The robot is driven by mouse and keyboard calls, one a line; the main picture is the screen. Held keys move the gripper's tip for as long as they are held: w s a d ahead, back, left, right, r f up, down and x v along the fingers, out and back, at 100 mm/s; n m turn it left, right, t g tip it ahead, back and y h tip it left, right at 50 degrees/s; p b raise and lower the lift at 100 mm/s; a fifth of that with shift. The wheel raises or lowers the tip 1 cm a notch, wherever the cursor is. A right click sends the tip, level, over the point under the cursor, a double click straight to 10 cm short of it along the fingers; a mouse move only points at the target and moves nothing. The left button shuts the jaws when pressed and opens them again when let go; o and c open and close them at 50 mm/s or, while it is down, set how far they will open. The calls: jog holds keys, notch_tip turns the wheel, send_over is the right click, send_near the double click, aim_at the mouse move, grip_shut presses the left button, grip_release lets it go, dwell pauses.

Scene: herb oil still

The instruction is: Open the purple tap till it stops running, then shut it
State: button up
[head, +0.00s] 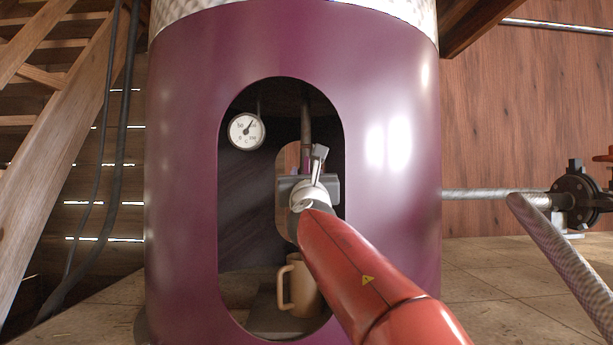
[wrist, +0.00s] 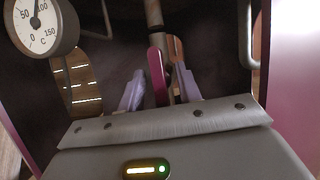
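The purple tap's lever (wrist: 157,75) stands upright in the wrist view, below a grey vertical pipe (wrist: 153,14). My gripper (wrist: 160,72) has its two pale fingers apart, one on each side of the lever, with gaps showing between. In the head view my gripper (head: 319,158) reaches into the oval opening of the purple still (head: 185,180) and hides the tap. A tan mug (head: 302,287) stands inside on the opening's floor, partly behind my red arm. I cannot see any liquid running; the tap's outlet is hidden.
A round temperature gauge (head: 246,131) hangs at the opening's upper left; it also shows in the wrist view (wrist: 40,25). The opening's rim surrounds my arm. Wooden stairs (head: 62,110) stand left. A pipe with a black flange (head: 574,198) lies right.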

jog(key=b+v, duration=0.1)
jog(key=v, duration=0.6)
jog(key=shift+s+f, duration=0.2)
jog(key=shift+s, duration=0.15)
